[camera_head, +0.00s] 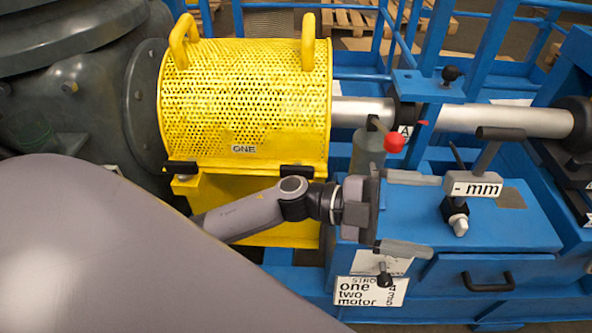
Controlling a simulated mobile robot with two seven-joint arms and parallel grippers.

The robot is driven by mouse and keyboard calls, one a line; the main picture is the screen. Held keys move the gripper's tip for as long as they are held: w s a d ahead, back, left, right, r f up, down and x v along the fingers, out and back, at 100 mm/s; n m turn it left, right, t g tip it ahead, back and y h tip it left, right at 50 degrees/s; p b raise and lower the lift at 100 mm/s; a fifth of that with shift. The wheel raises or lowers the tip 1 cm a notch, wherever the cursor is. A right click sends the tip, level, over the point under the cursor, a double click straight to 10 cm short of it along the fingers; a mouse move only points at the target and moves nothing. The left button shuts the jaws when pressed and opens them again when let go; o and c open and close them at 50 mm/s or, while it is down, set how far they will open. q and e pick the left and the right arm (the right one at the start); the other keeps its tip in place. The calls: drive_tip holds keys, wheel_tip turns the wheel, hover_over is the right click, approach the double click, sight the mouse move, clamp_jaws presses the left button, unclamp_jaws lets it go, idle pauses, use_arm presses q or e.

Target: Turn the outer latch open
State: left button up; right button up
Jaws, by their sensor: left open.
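A yellow perforated guard (245,105) with two handles on top covers the shaft at the left. Two dark latch-like pieces sit at its lower edge, a left one (181,168) and a right one (297,171); I cannot tell which is the outer latch. My left gripper (408,213) points right, its two fingers wide apart with nothing held. It is over the left end of the blue cabinet, to the right of and lower in the picture than both pieces, touching neither. My left wrist passes just below the right piece. My right gripper is out of view.
A blue cabinet (520,237) carries a T-handled tool with an "mm" label (472,185). A red knob (393,143) stands near the silver shaft (500,119). A sign (370,291) and black drawer handle (488,283) are at the front. Blue rails stand behind.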

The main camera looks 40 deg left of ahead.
use_arm(q)
wheel_tip(320, 180, down, 2)
drive_tip(key=f+m+g+y, duration=0.1)
drive_tip(key=m+g+y, duration=0.2)
drive_tip(key=m+g, duration=0.3)
drive_tip(key=n+y+b, duration=0.2)
drive_tip(key=y+b, duration=0.1)
drive_tip(key=y, duration=1.4)
hover_over(297, 167)
drive_tip(key=shift+f+t, duration=0.3)
drive_tip(key=shift+f, duration=0.15)
wheel_tip(297, 167, down, 7)
drive_tip(key=shift+r, duration=0.1)
drive_tip(key=c, duration=0.9)
